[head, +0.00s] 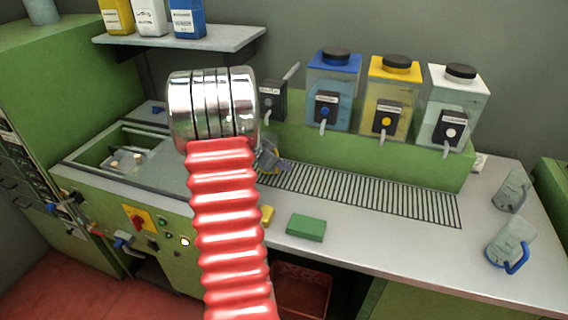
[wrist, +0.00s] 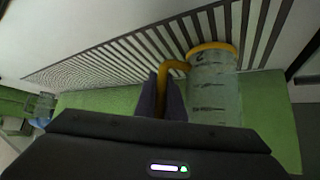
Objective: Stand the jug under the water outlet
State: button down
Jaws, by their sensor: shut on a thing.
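A translucent jug (wrist: 212,88) with a yellow rim and yellow handle (wrist: 178,66) shows in the wrist view. My gripper (wrist: 163,98) is shut on its handle, and the jug is in front of the slatted drain grate (wrist: 135,50). I cannot tell whether the jug touches the grate. In the head view my arm hides most of the jug and gripper. Three tanks with taps stand behind the grate: a blue-lidded one (head: 334,88), a yellow-lidded one (head: 392,95) and a white one (head: 456,105). Their labels are too small to read, so I cannot tell which outlet is water.
Two more jugs lie or stand at the right, a grey one (head: 512,190) and one with a blue handle (head: 510,242). A green block (head: 306,228) lies at the counter's front edge. A sink (head: 125,155) is at left. The grate's right half (head: 400,202) is clear.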

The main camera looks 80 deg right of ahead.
jog(key=shift+f, duration=0.1)
jog(key=c, duration=2.3)
grip_release()
jog(key=o, duration=0.5)
jog(key=shift+c, duration=0.2)
jog(key=shift+w+a+r, duration=0.1)
jog(key=shift+r, duration=0.2)
jog(key=v, duration=1.1)
jog(key=shift+w+a+r, duration=0.15)
jog(key=shift+w+r, duration=0.05)
jog(key=shift+w, duration=0.1)
